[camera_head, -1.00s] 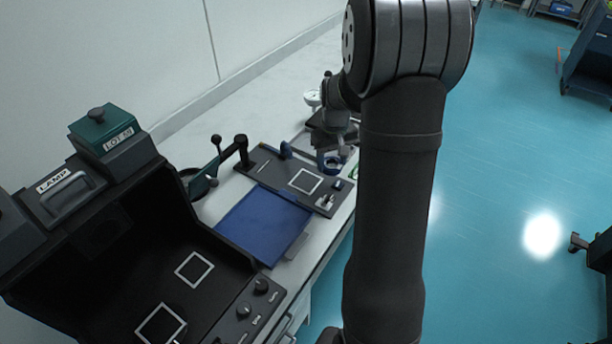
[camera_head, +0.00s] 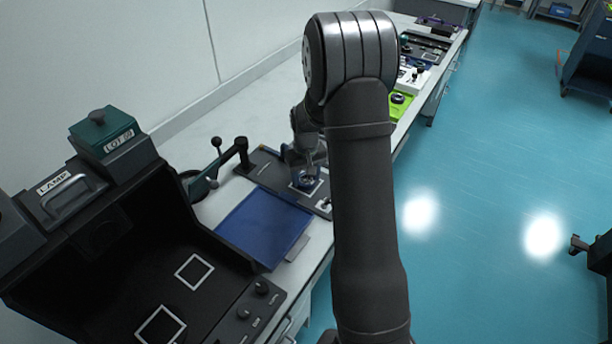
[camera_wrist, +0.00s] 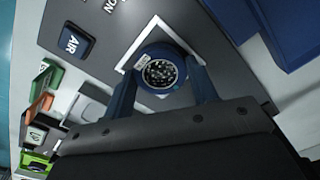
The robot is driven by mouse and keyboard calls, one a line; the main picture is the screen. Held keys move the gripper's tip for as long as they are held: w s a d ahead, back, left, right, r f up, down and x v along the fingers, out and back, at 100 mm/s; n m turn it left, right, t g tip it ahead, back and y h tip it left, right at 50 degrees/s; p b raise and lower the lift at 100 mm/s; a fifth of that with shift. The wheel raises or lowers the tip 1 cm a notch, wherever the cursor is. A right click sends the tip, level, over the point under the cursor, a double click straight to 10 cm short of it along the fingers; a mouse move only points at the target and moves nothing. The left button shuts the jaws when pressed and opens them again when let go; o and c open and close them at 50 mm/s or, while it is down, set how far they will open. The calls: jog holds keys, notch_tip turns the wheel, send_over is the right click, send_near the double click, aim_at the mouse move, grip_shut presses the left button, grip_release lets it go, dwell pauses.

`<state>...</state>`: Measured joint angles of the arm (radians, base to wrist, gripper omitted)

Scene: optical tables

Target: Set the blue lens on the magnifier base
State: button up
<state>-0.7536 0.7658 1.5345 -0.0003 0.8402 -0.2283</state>
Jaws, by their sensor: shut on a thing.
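My gripper (camera_head: 304,168) is shut on a round blue-rimmed piece, which I take for the blue lens (camera_head: 304,183). In the wrist view, my gripper's two blue fingers (camera_wrist: 161,78) hold the lens (camera_wrist: 160,72) from both sides. Its round middle is dark with pale specks. It is over the white square outline on a dark grey board (camera_head: 262,170); I cannot tell whether it touches the board. A dark green swing arm with a black post (camera_head: 242,152) stands at the board's left end. I cannot tell which part is the magnifier base.
A blue mat (camera_head: 262,228) lies in front of the board. A black open box (camera_head: 215,290) with knobs is at the lower left. A lime-green pad (camera_head: 399,104) and other stations line the bench behind my arm.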

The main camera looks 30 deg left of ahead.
aim_at(306, 179)
jog(key=shift+f, duration=0.15)
jog(key=o, duration=1)
notch_tip(306, 179, up, 12)
